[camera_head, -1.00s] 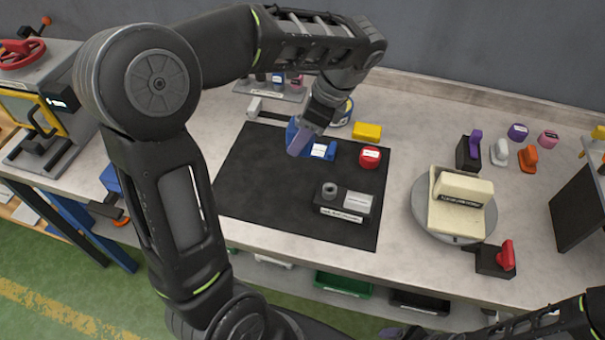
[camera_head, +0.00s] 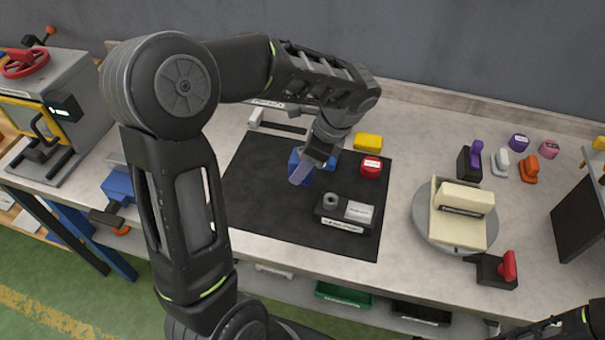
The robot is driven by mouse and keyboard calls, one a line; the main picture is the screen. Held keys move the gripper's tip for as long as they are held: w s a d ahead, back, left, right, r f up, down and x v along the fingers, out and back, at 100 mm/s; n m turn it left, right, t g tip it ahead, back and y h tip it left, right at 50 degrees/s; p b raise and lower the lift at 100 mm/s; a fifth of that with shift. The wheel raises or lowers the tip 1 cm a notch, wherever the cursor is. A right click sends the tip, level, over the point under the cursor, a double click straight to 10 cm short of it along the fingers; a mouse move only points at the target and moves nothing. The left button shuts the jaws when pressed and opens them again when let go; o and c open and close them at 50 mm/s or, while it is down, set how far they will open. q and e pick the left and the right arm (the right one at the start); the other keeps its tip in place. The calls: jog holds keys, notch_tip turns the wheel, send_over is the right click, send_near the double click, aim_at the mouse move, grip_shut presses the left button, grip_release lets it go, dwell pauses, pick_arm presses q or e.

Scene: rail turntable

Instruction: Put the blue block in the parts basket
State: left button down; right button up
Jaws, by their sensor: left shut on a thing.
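The blue block (camera_head: 294,159) is at the upper middle of the black mat, mostly hidden behind my left gripper (camera_head: 308,170). My left gripper points down at it, with one lavender finger in front, and is shut on it. Whether the block touches the mat is hard to tell. I cannot make out which thing is the parts basket. My right arm shows only at the bottom right corner; its gripper is out of view.
A yellow block (camera_head: 368,142) lies behind. A turntable (camera_head: 425,232) carries a cream part (camera_head: 465,212). A green bin (camera_head: 343,295) sits below the bench.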

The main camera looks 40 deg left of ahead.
pick_arm(q)
jog(key=shift+f, duration=1.85)
jog(key=c, duration=0.7)
grip_release()
jog(key=shift+f, duration=0.1)
jog(key=shift+r, duration=0.2)
jog(key=p+v, duration=0.2)
jog(key=v, duration=1)
